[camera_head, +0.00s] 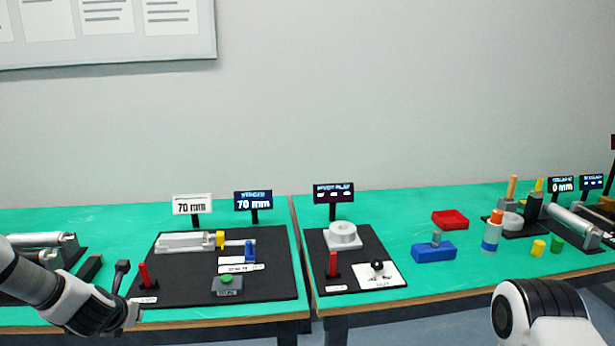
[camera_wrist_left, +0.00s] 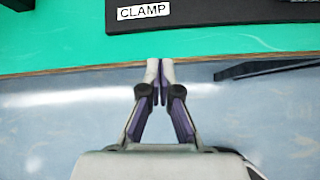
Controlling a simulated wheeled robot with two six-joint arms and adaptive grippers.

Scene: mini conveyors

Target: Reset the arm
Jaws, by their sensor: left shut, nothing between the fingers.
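My left arm (camera_head: 75,303) comes in from the left in the head view and ends low at the front edge of the left table, with its fingers hard to see there. In the left wrist view my left gripper (camera_wrist_left: 160,68) is shut and empty, its fingertips together over the floor just short of the table edge. A black board with a CLAMP label (camera_wrist_left: 144,12) lies beyond the fingertips, apart from them. A white and black part of my right arm (camera_head: 540,312) shows at the lower right of the head view; its gripper is out of view.
The left table holds a black board (camera_head: 180,297) with a red post (camera_head: 145,275), a vise (camera_head: 186,241) and a green button (camera_head: 226,281). The right table carries a red tray (camera_head: 450,219), a blue block (camera_head: 433,253) and a bottle (camera_head: 491,236). Floor shows in front.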

